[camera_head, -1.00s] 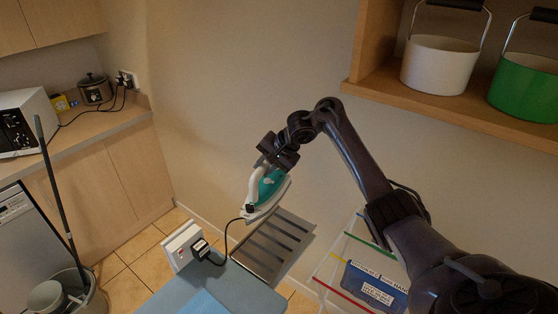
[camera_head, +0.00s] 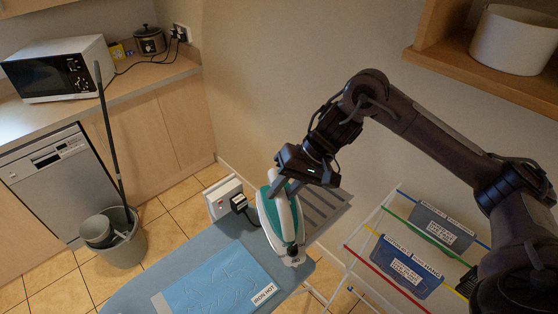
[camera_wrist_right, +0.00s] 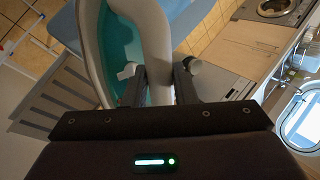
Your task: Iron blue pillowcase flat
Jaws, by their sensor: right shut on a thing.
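The blue pillowcase (camera_head: 218,284) lies on the ironing board (camera_head: 150,277) with crease lines across it and a label reading "IRON HOT" at its right corner. My right gripper (camera_head: 283,180) is shut on the teal and white iron (camera_head: 277,217). The iron is at the board's right end, beyond the pillowcase's edge and beside the slatted metal rest (camera_head: 322,204); whether it touches the board is unclear. In the right wrist view the fingers (camera_wrist_right: 158,85) are around the iron's white handle (camera_wrist_right: 153,40). My left gripper is out of view.
A socket box (camera_head: 223,197) with a black plug stands at the board's back edge. A drying rack with labelled blue pieces (camera_head: 407,267) is at the right. A bucket with a mop (camera_head: 122,240) stands on the floor at the left. A shelf (camera_head: 480,75) overhangs the upper right.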

